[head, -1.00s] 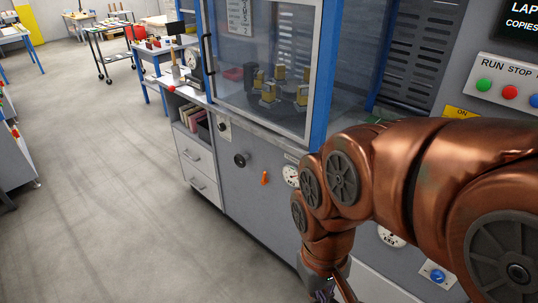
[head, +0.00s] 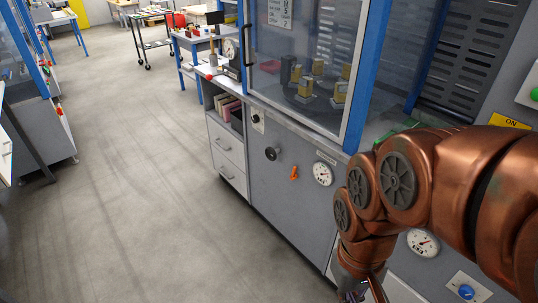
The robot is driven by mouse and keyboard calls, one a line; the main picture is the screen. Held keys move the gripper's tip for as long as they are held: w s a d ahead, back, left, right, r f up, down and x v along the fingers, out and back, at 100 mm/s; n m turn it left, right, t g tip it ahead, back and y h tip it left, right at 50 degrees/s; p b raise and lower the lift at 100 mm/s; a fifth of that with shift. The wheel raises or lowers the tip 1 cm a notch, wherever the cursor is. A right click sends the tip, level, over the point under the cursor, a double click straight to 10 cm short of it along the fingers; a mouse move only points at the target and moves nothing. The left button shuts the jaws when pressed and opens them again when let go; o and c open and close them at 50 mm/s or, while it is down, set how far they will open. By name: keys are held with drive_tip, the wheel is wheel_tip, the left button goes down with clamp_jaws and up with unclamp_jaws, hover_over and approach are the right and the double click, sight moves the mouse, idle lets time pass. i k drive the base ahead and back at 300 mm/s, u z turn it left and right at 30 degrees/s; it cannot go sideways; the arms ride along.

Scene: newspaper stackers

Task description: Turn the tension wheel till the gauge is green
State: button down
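The grey machine front (head: 285,205) carries a small black round knob or wheel (head: 271,153); I cannot tell for sure that it is the tension wheel. An orange lever (head: 294,173) sits right of it. A round white gauge (head: 322,174) is further right, and a second white gauge (head: 422,242) is lower right, beyond my arm. Both dials are too small to read a green zone. My gripper (head: 362,294) hangs at the bottom edge, right of the knob and apart from it. It is mostly cut off by the frame, so its opening is unclear.
A blue knob (head: 466,291) is at lower right. A glass-fronted cabinet (head: 300,60) with blue posts stands above the panel. White drawers (head: 227,145) stand left of the panel. The grey floor (head: 130,200) in front is clear. Another machine (head: 40,120) stands at the left edge.

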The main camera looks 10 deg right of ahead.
sight(271, 153)
drive_tip(key=k, duration=0.6)
drive_tip(key=u, duration=0.1)
drive_tip(key=i, duration=0.7)
drive_tip(key=u, duration=0.95)
drive_tip(key=i, duration=0.4)
drive_tip(key=u, duration=0.45)
